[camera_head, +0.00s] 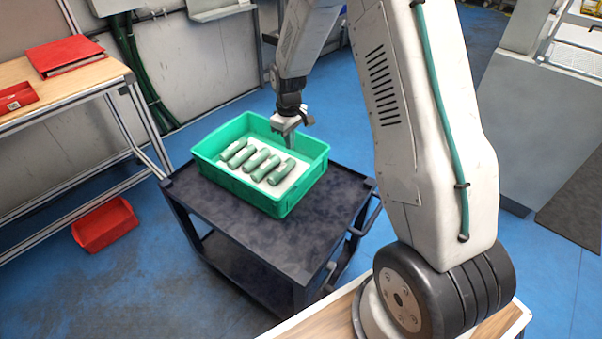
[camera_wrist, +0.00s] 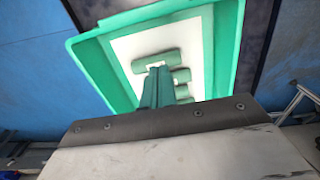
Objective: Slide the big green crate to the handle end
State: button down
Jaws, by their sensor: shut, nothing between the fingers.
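The big green crate (camera_head: 240,190) sits upright on the dark cart top (camera_head: 255,235), toward the end away from the handle. It has a white bottom with several dark green cylinders (camera_head: 262,163) lying in a row. The cart's handle (camera_head: 367,217) is at the right end. My gripper (camera_head: 290,144) points down over the back right part of the crate, its fingers together and empty. I cannot tell whether they touch the crate wall. In the wrist view the shut fingers (camera_wrist: 158,88) show in front of the cylinders, with the crate (camera_wrist: 229,45) around them.
Bare cart top lies in front and to the right of the crate. A red bin (camera_head: 104,224) stands on the blue floor at left, near a workbench (camera_head: 60,84) with red items. A wooden-topped surface (camera_head: 325,318) is at the bottom.

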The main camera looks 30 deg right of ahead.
jog(key=f, duration=1.3)
jog(key=shift+w+d, duration=0.25)
jog(key=shift+s+d+r, duration=0.15)
jog(key=shift+s+d, duration=0.15)
jog(key=shift+s, duration=0.3)
jog(key=shift+s+d+r, duration=0.15)
jog(key=shift+s+d, duration=0.15)
jog(key=shift+s, duration=0.25)
jog(key=shift+s+d, duration=0.2)
jog(key=shift+s, duration=0.35)
jog(key=s+d, duration=0.2)
jog(key=s, duration=0.2)
jog(key=s+d, duration=0.2)
jog(key=s, duration=0.2)
jog(key=s+d, duration=0.2)
jog(key=s, duration=0.2)
jog(key=shift+s, duration=0.35)
jog(key=shift+w+a, duration=0.1)
